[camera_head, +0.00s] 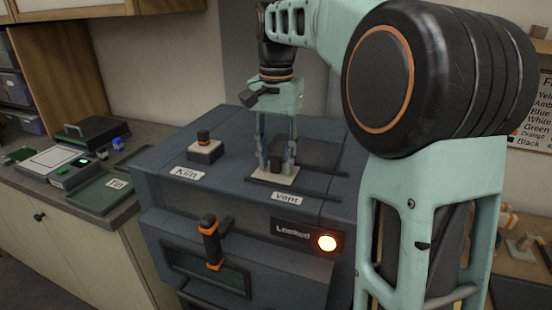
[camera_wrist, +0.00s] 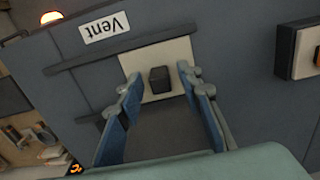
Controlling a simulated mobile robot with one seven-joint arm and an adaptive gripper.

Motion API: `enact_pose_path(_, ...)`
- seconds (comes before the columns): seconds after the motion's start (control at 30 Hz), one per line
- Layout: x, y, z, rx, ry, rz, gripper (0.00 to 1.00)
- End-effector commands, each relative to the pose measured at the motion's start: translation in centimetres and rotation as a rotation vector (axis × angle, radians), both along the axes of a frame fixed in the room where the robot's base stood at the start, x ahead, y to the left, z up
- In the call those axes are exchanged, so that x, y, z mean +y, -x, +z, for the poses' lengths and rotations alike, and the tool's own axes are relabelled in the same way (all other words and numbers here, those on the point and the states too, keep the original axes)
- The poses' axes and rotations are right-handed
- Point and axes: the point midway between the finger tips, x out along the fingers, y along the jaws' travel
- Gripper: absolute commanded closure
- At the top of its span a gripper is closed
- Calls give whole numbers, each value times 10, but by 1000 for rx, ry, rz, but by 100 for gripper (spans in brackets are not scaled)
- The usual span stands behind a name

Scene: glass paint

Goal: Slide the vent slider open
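The vent slider is a pale plate (camera_head: 275,175) with a dark square knob (camera_wrist: 160,80), set between two dark rails on top of the grey kiln. Its "Vent" label (camera_head: 287,198) is at the near edge; the label also shows upside down in the wrist view (camera_wrist: 106,27). My gripper (camera_head: 276,163) points down over the plate. In the wrist view my gripper (camera_wrist: 160,86) is open, with one fingertip on each side of the knob and visible gaps to it. The fingers partly hide the knob in the head view.
A switch block (camera_head: 204,149) with an orange-banded knob stands left of the slider, by the "Kiln" label. The kiln front has an orange-ended door handle (camera_head: 211,243) and a "Locked" panel (camera_head: 306,234) with a lit orange lamp. A green tray (camera_head: 104,192) is on the left counter.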

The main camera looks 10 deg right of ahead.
Motion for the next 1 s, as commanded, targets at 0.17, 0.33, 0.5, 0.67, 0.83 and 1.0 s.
enact_pose_path(0.17, 0, 0, 0, 0, 0, 0, 78)
enact_pose_path(0.33, 0, 0, 0, 0, 0, 0, 96)
enact_pose_path(0.5, 0, 0, 0, 0, 0, 0, 100)
enact_pose_path(0.67, 0, 0, 0, 0, 0, 0, 100)
enact_pose_path(0.83, -20, 12, 0, 1, 4, -5, 100)
enact_pose_path(1.0, -52, 34, 0, 1, 4, -6, 100)
